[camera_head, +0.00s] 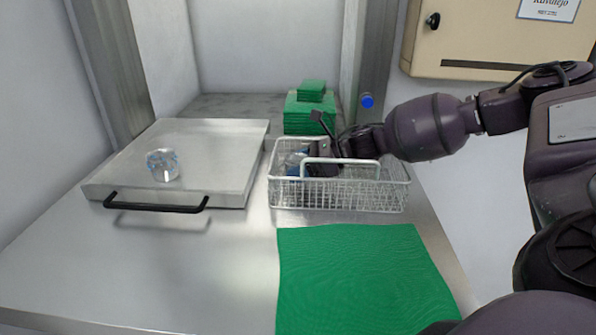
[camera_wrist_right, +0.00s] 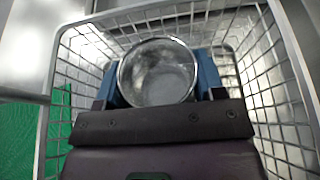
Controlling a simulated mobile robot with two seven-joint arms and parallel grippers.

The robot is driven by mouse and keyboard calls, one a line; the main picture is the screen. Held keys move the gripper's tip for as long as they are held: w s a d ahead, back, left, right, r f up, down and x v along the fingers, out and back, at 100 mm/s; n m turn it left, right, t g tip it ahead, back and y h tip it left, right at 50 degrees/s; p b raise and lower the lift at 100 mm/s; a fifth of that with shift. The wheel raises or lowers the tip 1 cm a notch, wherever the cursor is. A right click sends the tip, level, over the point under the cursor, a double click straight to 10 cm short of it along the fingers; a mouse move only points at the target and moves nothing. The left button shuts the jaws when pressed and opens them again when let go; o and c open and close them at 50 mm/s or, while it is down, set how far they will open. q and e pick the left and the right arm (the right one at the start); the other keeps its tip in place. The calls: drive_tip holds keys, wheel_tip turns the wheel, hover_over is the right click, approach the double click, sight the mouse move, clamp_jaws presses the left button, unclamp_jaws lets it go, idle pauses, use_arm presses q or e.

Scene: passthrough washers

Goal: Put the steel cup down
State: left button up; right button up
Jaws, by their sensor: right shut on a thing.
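The steel cup (camera_wrist_right: 157,72) is round and shiny, seen from above through its open rim in the right wrist view. My right gripper (camera_head: 300,163) is shut on it, with a blue fingertip on either side of the cup. The gripper reaches down into the wire basket (camera_head: 340,196), near its left end. In the head view the cup is mostly hidden by the gripper and the basket wires. The basket walls surround the cup in the wrist view; I cannot tell whether the cup touches the basket floor. My left gripper is not in view.
A green mat (camera_head: 360,275) lies in front of the basket. Green stacked pads (camera_head: 308,112) stand behind it. The counter's front left (camera_head: 150,265) is clear.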

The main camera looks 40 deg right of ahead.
drive_tip(key=shift+f, duration=0.75)
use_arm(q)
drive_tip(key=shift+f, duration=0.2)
use_arm(e)
drive_tip(key=shift+f, duration=0.2)
drive_tip(key=o, duration=0.9)
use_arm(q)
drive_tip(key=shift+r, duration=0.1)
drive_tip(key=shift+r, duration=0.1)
use_arm(e)
drive_tip(key=shift+r, duration=0.15)
drive_tip(key=shift+r, duration=0.15)
drive_tip(key=b+v, duration=0.2)
drive_tip(key=v, duration=0.8)
drive_tip(key=shift+s+d+b, duration=0.25)
drive_tip(key=shift+d+b, duration=0.1)
drive_tip(key=shift+b, duration=0.05)
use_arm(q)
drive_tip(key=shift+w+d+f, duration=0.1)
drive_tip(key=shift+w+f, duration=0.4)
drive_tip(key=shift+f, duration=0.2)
use_arm(e)
drive_tip(key=shift+s+d+r, duration=0.3)
drive_tip(key=shift+s+d, duration=0.05)
drive_tip(key=shift+d, duration=0.05)
